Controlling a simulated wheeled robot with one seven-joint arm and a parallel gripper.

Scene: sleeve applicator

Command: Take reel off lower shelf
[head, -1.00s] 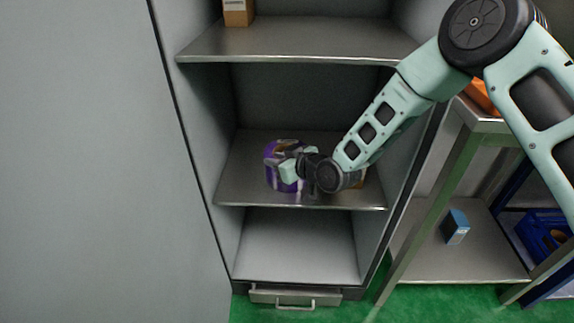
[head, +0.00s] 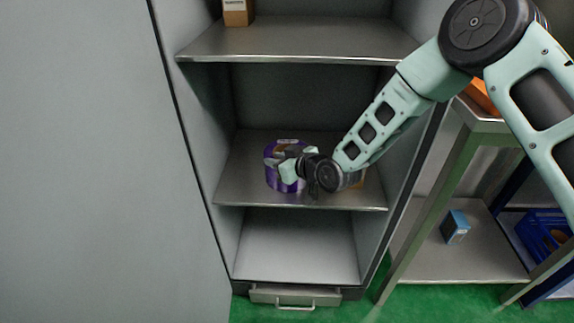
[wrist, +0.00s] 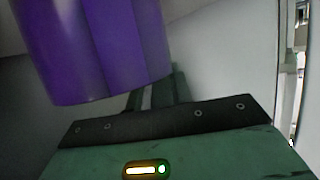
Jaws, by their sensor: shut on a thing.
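A purple reel (head: 271,175) is on the lower shelf (head: 240,190) inside the grey cabinet, on the left of my gripper in the head view. My gripper (head: 286,168) is shut on the reel, and its fingers cover part of the reel's front and right side. In the wrist view the reel's purple side (wrist: 95,55) fills the upper left, above the dark edge of my gripper's body. I cannot tell whether the reel's underside touches the shelf.
An upper shelf (head: 300,42) overhangs the space and carries a cardboard box (head: 238,12). A metal table with a blue box (head: 455,227) stands at right.

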